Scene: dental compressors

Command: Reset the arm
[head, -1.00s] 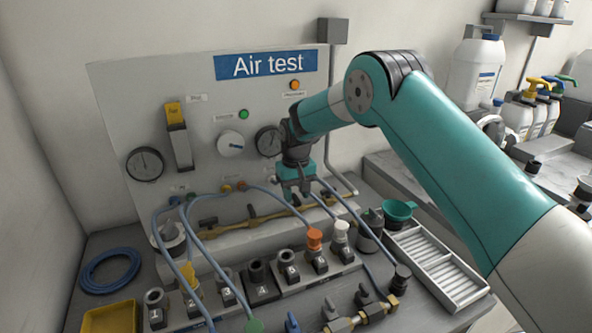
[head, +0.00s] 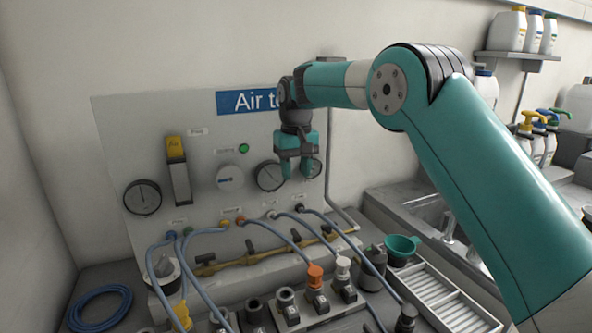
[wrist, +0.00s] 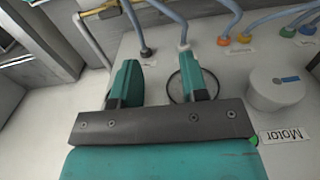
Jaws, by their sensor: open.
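My arm is teal and grey and reaches in from the right in the head view. My gripper (head: 296,172) points down in front of the air test panel (head: 108,140), over the gauges at its right side. Its two teal fingers are apart with nothing between them. In the wrist view the open fingers (wrist: 164,85) show against the panel, with a round gauge (wrist: 193,84) behind the right one.
Blue hoses (head: 270,229) run from panel ports to the numbered fittings below. A brass pipe (head: 225,263) crosses the panel's foot. A white ribbed tray (head: 440,297) and a green funnel (head: 401,246) stand right of it. A blue coil (head: 100,307) lies at left.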

